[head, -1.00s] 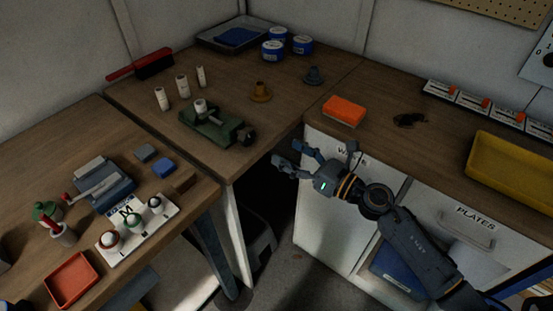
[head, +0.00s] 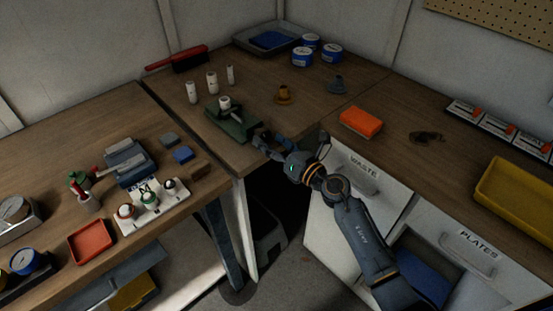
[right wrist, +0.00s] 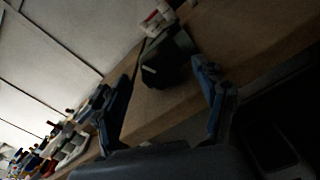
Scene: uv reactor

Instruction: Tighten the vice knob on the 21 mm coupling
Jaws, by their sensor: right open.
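The green vice (head: 232,124) stands near the front edge of the corner table, with a white coupling (head: 225,103) upright in it. Its dark knob (head: 257,136) is at the right end, partly hidden by my right gripper (head: 284,142). The right gripper is open and empty, close to the knob at the table edge. In the right wrist view the vice (right wrist: 170,58) lies ahead between the spread fingers, with the coupling (right wrist: 158,20) behind it. I cannot tell whether a finger touches the knob. My left gripper is not in view.
Several white couplings (head: 212,84) stand behind the vice. An orange-brown part (head: 284,96) and a grey one (head: 337,86) stand to its right. An orange sponge (head: 361,122) lies on the right counter, above the waste drawer (head: 358,172). A dark gap lies below the table edge.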

